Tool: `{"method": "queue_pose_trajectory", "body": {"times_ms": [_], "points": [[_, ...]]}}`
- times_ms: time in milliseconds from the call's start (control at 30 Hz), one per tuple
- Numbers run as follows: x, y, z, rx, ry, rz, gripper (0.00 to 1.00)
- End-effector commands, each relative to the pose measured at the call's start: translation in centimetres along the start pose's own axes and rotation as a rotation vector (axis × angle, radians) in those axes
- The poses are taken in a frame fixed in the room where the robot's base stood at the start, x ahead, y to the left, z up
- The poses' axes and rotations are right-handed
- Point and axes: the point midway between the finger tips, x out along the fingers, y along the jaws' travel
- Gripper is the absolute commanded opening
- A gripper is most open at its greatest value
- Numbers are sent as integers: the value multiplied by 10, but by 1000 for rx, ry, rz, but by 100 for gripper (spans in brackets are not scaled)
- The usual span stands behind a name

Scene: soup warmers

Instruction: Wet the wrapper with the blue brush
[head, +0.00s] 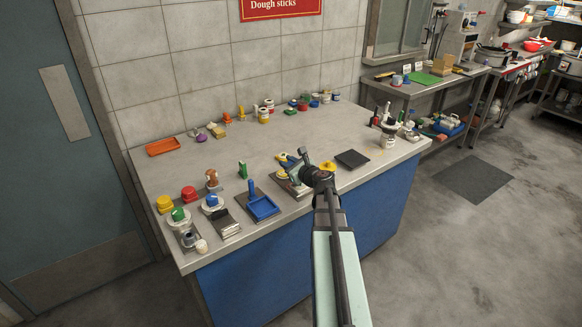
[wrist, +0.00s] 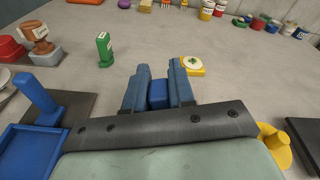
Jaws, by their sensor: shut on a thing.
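My gripper (head: 294,163) is over the middle of the counter; in the wrist view (wrist: 158,85) its blue fingers are shut on a blue block-like piece (wrist: 157,96), seemingly the blue brush's handle. The brush's lower end is hidden. Just beyond the fingers lies a small yellow piece with a pale round top and green centre (wrist: 192,65), possibly the wrapper; it also shows beside the gripper in the head view (head: 283,174). I cannot tell whether the brush touches it.
A blue tray (head: 264,209) with an upright blue post stands left of my gripper. A green block (head: 242,169) stands behind it. A dark flat plate (head: 352,159) lies to the right. Jars and small items line the wall. Open counter lies behind the gripper.

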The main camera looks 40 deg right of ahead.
Motion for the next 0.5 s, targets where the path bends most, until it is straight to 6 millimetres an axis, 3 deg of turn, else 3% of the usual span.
{"method": "queue_pose_trajectory", "body": {"times_ms": [67, 500], "points": [[-6, -6, 22, -5, -4, -3, 0], [-12, -18, 56, -2, -2, -2, 0]]}}
